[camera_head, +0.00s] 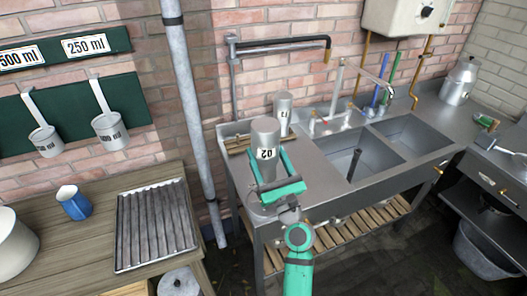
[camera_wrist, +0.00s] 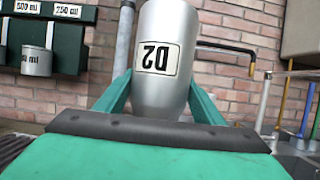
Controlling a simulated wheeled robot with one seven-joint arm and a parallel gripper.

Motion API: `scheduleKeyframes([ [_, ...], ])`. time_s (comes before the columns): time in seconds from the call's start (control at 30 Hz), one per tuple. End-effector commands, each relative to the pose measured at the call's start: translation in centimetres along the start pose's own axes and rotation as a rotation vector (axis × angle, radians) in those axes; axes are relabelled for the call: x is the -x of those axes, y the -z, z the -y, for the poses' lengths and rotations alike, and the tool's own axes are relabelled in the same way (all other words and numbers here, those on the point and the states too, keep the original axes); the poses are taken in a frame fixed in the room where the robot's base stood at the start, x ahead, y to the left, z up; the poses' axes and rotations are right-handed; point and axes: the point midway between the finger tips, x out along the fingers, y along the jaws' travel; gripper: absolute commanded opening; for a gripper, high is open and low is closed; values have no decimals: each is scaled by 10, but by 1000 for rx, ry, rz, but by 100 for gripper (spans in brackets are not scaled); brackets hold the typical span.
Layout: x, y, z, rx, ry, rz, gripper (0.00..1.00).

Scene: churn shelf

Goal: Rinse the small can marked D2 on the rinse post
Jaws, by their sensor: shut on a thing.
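The small can marked D2 (camera_head: 266,148) is a grey metal can, held upside down, its label reading inverted. It also shows in the wrist view (camera_wrist: 165,60). My green gripper (camera_head: 272,180) is shut on it, with one finger on each side. The can is over the left end of the steel sink counter (camera_head: 325,203). The rinse post cannot be made out clearly; the can and my gripper cover part of the counter there. A second, similar can (camera_head: 283,114) stands behind on the counter, its label partly hidden.
A black swing pipe (camera_head: 275,45) with a yellow tip reaches over the counter from the wall. Two sink basins (camera_head: 405,138) with taps lie to the right. A grey vertical pipe (camera_head: 188,110) stands between.

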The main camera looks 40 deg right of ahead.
Motion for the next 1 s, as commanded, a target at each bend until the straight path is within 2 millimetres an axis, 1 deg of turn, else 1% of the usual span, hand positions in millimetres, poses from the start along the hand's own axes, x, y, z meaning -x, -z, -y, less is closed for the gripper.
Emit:
scheduleKeyframes([
  [0.1, 5, 10, 1, -2, 3, -1, 36],
  [1.0, 32, 80, -2, -3, -1, -1, 36],
])
